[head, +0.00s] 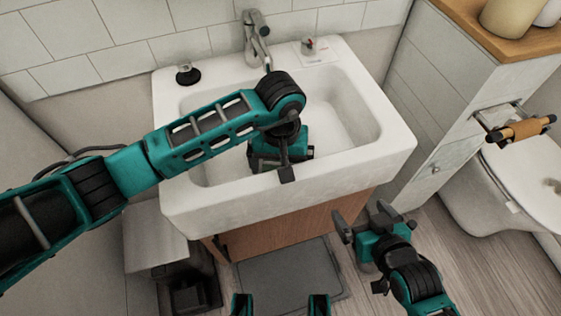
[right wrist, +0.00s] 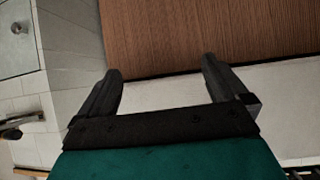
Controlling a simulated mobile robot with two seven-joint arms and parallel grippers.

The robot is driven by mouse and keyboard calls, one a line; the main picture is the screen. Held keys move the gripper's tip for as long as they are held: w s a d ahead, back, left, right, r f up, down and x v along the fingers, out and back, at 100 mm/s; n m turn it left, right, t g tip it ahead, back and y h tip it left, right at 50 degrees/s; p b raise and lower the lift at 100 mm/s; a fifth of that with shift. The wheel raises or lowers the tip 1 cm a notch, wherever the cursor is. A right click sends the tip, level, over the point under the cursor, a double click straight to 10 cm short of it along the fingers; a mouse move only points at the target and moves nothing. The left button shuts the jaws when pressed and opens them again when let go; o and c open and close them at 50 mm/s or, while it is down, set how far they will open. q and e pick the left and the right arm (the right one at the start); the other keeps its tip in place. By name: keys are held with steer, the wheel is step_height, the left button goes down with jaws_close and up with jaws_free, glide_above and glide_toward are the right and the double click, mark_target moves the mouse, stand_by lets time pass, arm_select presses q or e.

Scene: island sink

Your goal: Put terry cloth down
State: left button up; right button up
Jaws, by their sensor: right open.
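I cannot make out a terry cloth in either view. My right gripper (head: 365,217) is open in front of the sink cabinet, low and right of centre in the head view. In the right wrist view its two fingers (right wrist: 161,70) stand apart with nothing between them. My left gripper (head: 285,160) hangs over the sink basin, near its front rim. My left wrist partly covers it, so its jaws and anything in them cannot be made out.
The white sink (head: 395,143) sits on a brown wooden cabinet (head: 285,222). A faucet (head: 257,30) and a black stopper (head: 187,74) are at its back. A grey mat (head: 290,278) lies on the floor. A toilet (head: 500,185) and a paper holder (head: 520,128) stand at right.

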arm_select(q)
step_height(320, 180, up, 12)
steer(key=shift+r+p, duration=0.15)
steer(key=shift+p, duration=0.25)
stand_by(0.6)
